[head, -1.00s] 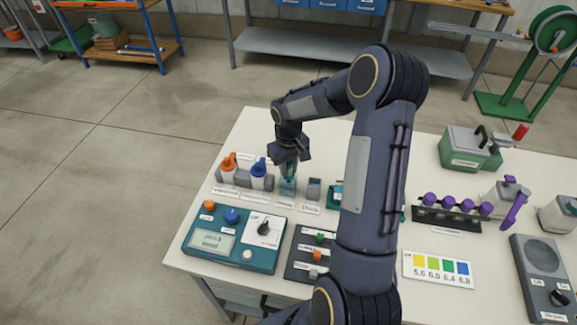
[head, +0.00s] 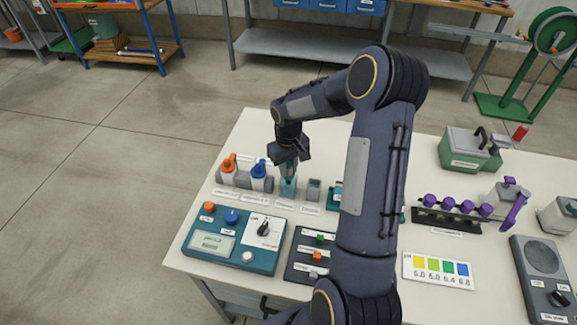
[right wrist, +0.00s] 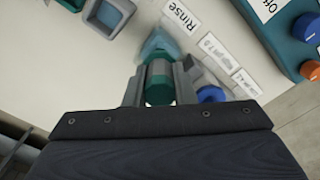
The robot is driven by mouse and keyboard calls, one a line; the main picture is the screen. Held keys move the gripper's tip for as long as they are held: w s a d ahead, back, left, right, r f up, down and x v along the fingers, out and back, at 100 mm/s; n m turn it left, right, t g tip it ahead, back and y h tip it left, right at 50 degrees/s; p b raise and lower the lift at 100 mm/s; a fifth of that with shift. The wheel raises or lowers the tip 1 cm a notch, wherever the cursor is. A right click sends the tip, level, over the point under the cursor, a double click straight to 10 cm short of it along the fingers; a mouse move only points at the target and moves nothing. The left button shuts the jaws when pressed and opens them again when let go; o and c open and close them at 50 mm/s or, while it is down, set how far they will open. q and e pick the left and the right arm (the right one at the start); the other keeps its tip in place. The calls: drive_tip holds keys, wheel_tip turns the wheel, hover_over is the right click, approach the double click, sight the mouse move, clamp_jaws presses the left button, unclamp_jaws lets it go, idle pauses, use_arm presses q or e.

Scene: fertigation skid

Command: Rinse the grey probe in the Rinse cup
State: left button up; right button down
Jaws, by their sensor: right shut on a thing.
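My right gripper (head: 289,167) is shut on the grey probe, pointing down over the Rinse cup (head: 288,187). In the right wrist view, the grey probe (right wrist: 158,72) shows as a grey body with green bands between the fingers (right wrist: 159,90). The Rinse cup (right wrist: 157,45), see-through teal, lies just past the probe's far end, beside a label reading "Rinse". The probe's lower end overlaps the cup in both views; its tip is not clear, so I cannot tell how deep it sits. My left gripper is not in view.
An orange-topped bottle (head: 229,166) and a blue-topped bottle (head: 259,172) stand left of the cup. A small grey cup (head: 313,189) is close on its right. A teal meter (head: 235,240) is in front. A rack of purple-capped vials (head: 446,215) stands right of my arm.

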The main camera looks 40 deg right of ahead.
drive_tip(key=shift+f, duration=0.3)
drive_tip(key=shift+r, duration=0.1)
drive_tip(key=shift+r+p, duration=0.5)
drive_tip(key=shift+r, duration=0.3)
drive_tip(key=shift+f, duration=0.2)
drive_tip(key=shift+f+b, duration=0.7)
drive_tip(key=shift+b, duration=0.05)
drive_tip(key=shift+r, duration=0.15)
drive_tip(key=shift+r+p, duration=0.6)
drive_tip(key=shift+r, duration=0.1)
